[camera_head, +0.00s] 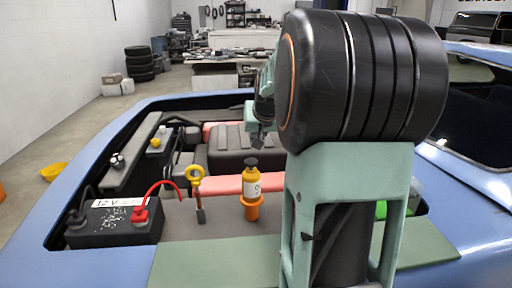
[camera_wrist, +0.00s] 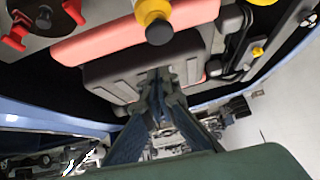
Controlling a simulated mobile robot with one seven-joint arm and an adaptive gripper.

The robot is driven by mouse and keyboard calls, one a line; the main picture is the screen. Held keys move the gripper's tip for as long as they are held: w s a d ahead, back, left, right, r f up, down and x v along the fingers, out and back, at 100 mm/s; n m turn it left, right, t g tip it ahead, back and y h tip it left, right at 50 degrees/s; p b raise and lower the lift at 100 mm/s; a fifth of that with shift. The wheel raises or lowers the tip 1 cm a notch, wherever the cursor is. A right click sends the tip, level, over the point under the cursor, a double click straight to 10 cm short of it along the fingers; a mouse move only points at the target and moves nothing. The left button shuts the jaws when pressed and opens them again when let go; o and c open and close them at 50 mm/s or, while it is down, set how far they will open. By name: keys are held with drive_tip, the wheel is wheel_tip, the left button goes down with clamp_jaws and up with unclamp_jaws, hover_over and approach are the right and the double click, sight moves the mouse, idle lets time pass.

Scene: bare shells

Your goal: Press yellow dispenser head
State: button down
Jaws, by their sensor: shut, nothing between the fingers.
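The dispenser is a small bottle (camera_head: 251,187) with a yellow body, a pale label and a dark top, upright in an orange holder (camera_head: 251,210) in the engine bay. Its head (camera_head: 251,162) looks black with a yellow collar under it. In the wrist view the dark round head (camera_wrist: 159,32) is at the top centre, with the yellow body behind it. My gripper (camera_head: 258,138) is shut and empty, pointing down. In the head view its tips are just above the bottle's head, with a gap. In the wrist view my gripper (camera_wrist: 160,76) is below the head and apart from it.
A 12 V battery (camera_head: 115,225) with a red clamp and cable is at left, beside a yellow ring-handled dipstick (camera_head: 196,178). A yellow cap (camera_head: 155,142) is farther back. A grey ribbed cover (camera_head: 232,150) lies behind the bottle. The blue body edge surrounds the bay.

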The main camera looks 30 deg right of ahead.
drive_tip(key=shift+v, duration=1.85)
